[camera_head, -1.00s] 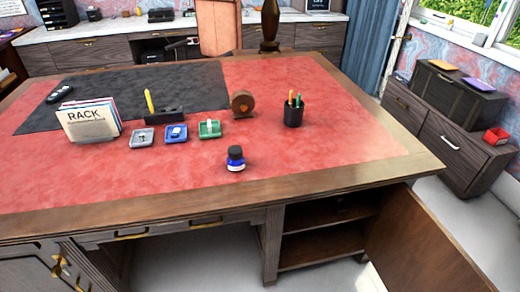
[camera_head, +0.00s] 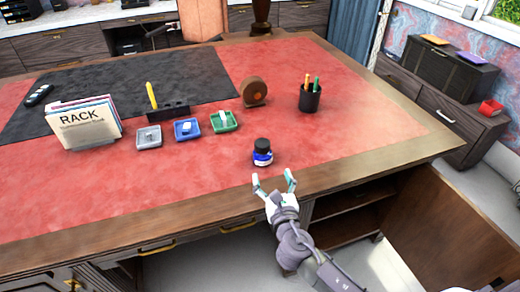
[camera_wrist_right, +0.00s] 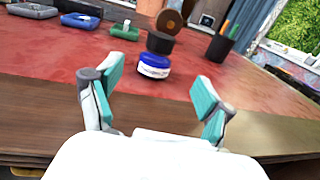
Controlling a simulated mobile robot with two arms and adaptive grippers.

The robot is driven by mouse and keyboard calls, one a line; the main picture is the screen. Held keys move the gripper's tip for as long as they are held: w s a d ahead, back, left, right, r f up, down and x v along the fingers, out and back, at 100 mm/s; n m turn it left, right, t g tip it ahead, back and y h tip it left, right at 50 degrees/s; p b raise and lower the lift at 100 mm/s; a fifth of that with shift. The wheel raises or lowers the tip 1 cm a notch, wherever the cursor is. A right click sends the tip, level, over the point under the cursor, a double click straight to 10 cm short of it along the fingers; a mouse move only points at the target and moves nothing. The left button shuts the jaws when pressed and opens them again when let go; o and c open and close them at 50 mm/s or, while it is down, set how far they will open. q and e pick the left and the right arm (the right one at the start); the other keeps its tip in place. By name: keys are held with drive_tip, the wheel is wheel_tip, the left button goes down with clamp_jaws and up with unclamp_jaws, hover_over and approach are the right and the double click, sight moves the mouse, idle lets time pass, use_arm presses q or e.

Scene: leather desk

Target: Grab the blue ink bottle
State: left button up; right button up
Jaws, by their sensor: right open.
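The blue ink bottle (camera_head: 262,153) has a black cap and stands upright on the red leather desk top (camera_head: 190,190), near its front edge. My right gripper (camera_head: 274,184) is open and empty at the desk's front edge, just short of the bottle and apart from it. In the right wrist view the ink bottle (camera_wrist_right: 154,64) shows beyond and between the two teal-padded fingers of the open gripper (camera_wrist_right: 155,92). My left gripper is not in view.
Behind the bottle stand a green tray (camera_head: 223,122), a blue tray (camera_head: 187,130), a grey tray (camera_head: 148,137), a round brown object (camera_head: 254,92) and a black pen cup (camera_head: 310,98). A document rack (camera_head: 83,123) is at left. The leather around the bottle is clear.

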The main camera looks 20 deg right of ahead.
sight(264, 150)
drive_tip(key=shift+w+r, duration=0.15)
drive_tip(key=shift+w, duration=0.5)
drive_tip(key=shift+w+r, duration=0.15)
drive_tip(key=shift+w, duration=0.45)
drive_tip(key=w, duration=0.5)
drive_tip(key=shift+d+f, duration=0.1)
drive_tip(key=shift+d, duration=0.2)
drive_tip(key=shift+w, duration=0.5)
drive_tip(key=w, duration=0.3)
drive_tip(key=shift+w+d, duration=0.25)
drive_tip(key=shift+w, duration=0.55)
drive_tip(key=shift+s+r, duration=0.1)
drive_tip(key=shift+r, duration=0.1)
drive_tip(key=shift+c, duration=0.2)
drive_tip(key=c, duration=1.3)
clamp_jaws()
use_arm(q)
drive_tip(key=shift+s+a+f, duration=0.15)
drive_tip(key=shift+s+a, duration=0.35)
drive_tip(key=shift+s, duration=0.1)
use_arm(e)
drive_tip(key=shift+r, duration=0.15)
